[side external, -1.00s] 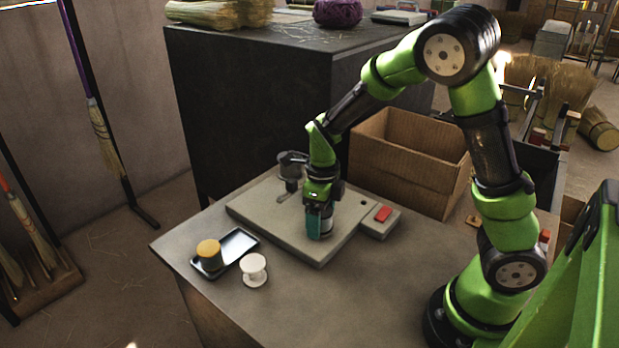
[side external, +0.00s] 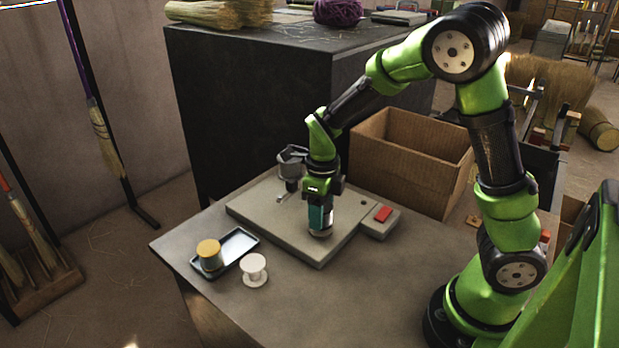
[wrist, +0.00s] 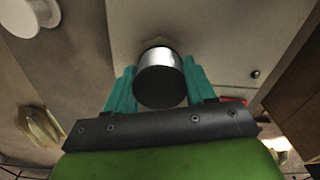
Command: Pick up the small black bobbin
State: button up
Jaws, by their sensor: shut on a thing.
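The small bobbin (wrist: 160,87) has a black round end and a shiny silver side in the wrist view. My gripper (wrist: 158,78) has a teal finger on each side of it and is shut on it. In the side external view my gripper (side external: 318,216) points down over the grey machine plate (side external: 275,215). The bobbin's silver lower part (side external: 321,233) shows just under the fingers. I cannot tell for sure whether it clears the plate.
A grey metal holder (side external: 292,162) stands at the plate's back. A red button (side external: 383,214) is at its right. A yellow spool (side external: 209,255) sits in a dark tray (side external: 238,243), with a white spool (side external: 254,270) beside it. A cardboard box (side external: 405,172) stands behind.

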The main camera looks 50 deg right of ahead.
notch_tip(320, 180, up, 3)
jog(key=shift+f, duration=0.2)
jog(key=s+a+r+n, duration=0.15)
jog(key=s+n, duration=0.55)
jog(key=s, duration=0.8)
jog(key=w+r+n, duration=0.4)
jog(key=w+n, duration=0.4)
jog(key=n, duration=0.5)
jog(key=w+r+n, duration=0.4)
jog(key=w+n, duration=0.4)
jog(key=n, duration=0.5)
jog(key=s+a+f+n, duration=0.3)
jog(key=a+f+n, duration=0.4)
jog(key=f, duration=0.4)
jog(key=w+a, duration=0.1)
jog(key=w, duration=0.4)
jog(key=w+a+f, duration=0.1)
jog(key=w, duration=0.5)
jog(key=w+a, duration=0.2)
jog(key=w, duration=0.3)
jog(key=shift+w+f, duration=0.15)
jog(key=shift+f, duration=0.1)
jog(key=shift+w+a+f, duration=0.1)
jog(key=shift+f, duration=1.6)
